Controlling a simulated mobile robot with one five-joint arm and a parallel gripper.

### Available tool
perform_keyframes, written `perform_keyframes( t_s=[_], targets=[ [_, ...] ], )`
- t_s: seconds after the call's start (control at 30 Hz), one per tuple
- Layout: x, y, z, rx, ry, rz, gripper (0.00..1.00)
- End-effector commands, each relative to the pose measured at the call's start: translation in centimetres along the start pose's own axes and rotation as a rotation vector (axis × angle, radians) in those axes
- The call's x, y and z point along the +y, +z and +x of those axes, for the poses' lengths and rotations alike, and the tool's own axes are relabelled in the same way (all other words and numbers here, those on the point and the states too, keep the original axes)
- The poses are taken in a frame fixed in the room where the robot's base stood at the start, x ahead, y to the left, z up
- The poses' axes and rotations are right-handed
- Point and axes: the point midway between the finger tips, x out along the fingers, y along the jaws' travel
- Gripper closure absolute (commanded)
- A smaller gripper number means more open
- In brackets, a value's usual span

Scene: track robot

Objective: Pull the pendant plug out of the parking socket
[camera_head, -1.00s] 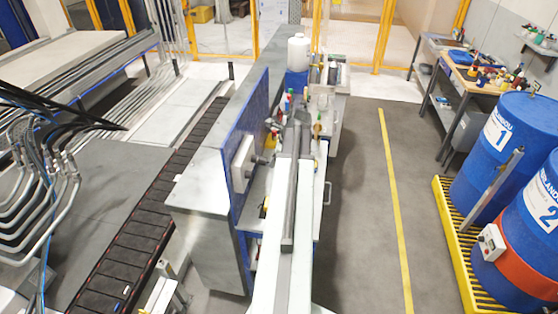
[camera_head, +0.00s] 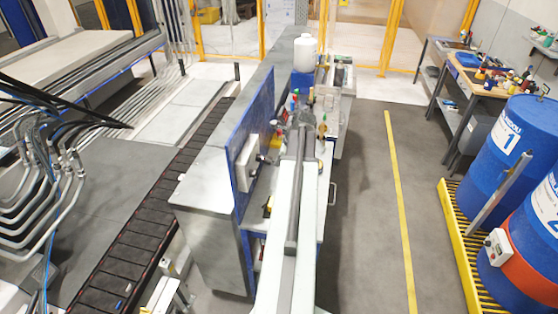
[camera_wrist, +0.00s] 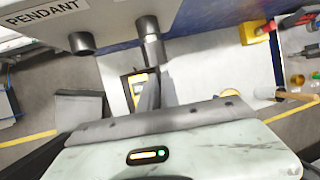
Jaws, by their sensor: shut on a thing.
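A light box marked PENDANT (camera_wrist: 130,12) fills the top left of the wrist view, with an open dark round socket (camera_wrist: 82,42) on it. To its right is a second dark collar with a grey cylindrical plug (camera_wrist: 153,52) in line with it. The two look joined, but I cannot tell how deep the plug sits. My gripper (camera_wrist: 156,72) is shut on the plug. In the head view the box (camera_head: 244,162) is on the blue panel (camera_head: 256,118), just left of my arm. My gripper's fingers cannot be made out there.
A bench (camera_head: 308,200) runs under my arm, with bottles and a white canister (camera_head: 304,54) at its far end. A conveyor (camera_head: 150,220) lies left. Blue drums (camera_head: 515,145) stand on a yellow pallet at right. The floor (camera_head: 360,220) between bench and drums is clear.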

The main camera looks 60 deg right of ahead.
Motion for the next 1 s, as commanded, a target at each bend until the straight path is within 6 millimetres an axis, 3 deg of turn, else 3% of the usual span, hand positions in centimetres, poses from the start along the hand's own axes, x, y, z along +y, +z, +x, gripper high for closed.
perform_keyframes(
  t_s=[1.0],
  targets=[
    [-0.2,-3.8,-1.5,0.0,-0.001,0.002,1.0]
  ],
)
